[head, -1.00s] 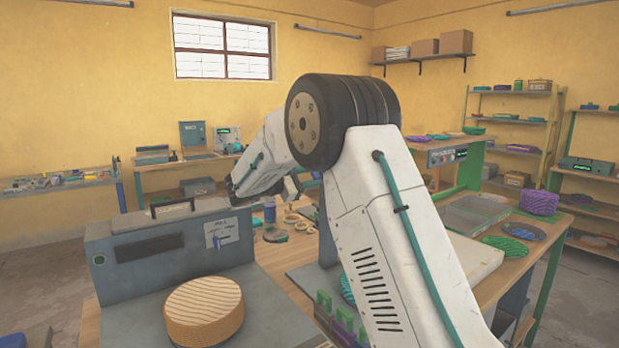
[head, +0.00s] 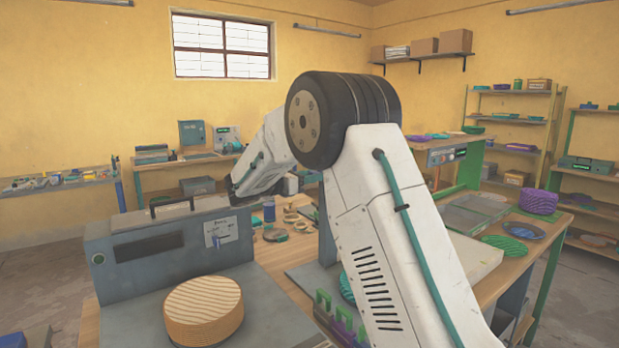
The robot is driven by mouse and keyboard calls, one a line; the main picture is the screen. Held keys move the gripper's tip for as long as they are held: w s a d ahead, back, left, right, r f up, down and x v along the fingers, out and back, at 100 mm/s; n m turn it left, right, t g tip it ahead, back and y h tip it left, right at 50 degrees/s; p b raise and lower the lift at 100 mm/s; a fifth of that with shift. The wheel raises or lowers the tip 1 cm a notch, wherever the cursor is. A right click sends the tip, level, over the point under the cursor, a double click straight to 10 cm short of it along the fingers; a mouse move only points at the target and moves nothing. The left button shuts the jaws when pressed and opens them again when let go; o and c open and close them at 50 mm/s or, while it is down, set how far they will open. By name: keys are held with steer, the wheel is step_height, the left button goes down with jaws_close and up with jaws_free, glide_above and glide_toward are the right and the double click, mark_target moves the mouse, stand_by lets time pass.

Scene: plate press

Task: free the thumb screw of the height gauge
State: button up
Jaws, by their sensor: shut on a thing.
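I cannot make out the height gauge or its thumb screw in the head view. My white arm crosses the middle of the picture and covers a good part of the bench behind it. Its far part slopes down to the left behind a grey machine, and my gripper is hidden there, so what it holds does not show. A blue-grey upright (head: 327,232) shows partly beside the arm; I cannot tell what it belongs to.
The grey box-shaped machine (head: 150,255) stands at left front, with a round tan ribbed stack (head: 203,310) before it. Small round parts (head: 275,235) and a blue cylinder (head: 268,208) lie on the wooden bench. Green ribbed pads (head: 505,248) lie at right.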

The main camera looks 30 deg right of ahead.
steer(key=shift+f, duration=0.1)
stand_by(0.4)
steer(key=o, duration=1)
steer(key=shift+s+a, duration=0.15)
steer(key=shift+a, duration=3.8)
